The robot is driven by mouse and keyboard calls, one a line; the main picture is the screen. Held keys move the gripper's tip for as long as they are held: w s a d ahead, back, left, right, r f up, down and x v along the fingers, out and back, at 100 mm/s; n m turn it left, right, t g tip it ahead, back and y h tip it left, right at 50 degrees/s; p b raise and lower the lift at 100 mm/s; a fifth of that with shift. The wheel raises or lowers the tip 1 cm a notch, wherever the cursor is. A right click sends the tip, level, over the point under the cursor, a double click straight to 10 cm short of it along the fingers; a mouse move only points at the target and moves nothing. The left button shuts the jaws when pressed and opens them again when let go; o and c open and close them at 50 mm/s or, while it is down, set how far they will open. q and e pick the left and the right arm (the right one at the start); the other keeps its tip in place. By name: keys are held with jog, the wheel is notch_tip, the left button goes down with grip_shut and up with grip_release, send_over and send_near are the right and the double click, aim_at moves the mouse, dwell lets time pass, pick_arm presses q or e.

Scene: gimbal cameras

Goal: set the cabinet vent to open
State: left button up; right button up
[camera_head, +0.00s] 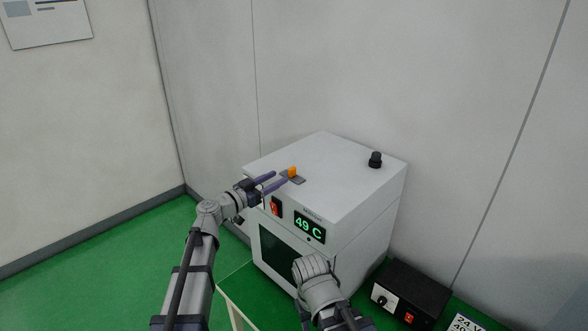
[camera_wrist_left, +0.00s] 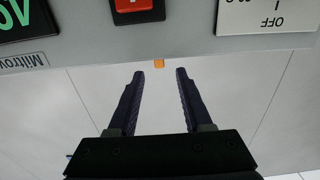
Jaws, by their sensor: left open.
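The white cabinet (camera_head: 350,185) stands on the table, with a green "49 C" display on its front. My left gripper (camera_head: 281,178) is open and empty at the top front edge, fingertips pointing at the lever. In the left wrist view, the orange lever (camera_wrist_left: 159,64) shows small beyond the gap between the open fingers (camera_wrist_left: 160,74). I cannot tell whether they touch it. My right gripper is not visible.
A red switch (camera_head: 276,206) sits on the front beside the display (camera_head: 309,227). A black knob (camera_head: 375,159) stands at the top's back right. A black box (camera_head: 411,293) with a dial and red switch is right of the cabinet. Walls stand close behind.

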aim_at(289, 172)
pick_arm(q)
jog(key=x, duration=0.7)
jog(key=shift+w+d, duration=0.25)
jog(key=shift+d, duration=0.05)
grip_shut()
jog(key=shift+s, duration=0.1)
dwell(1.2)
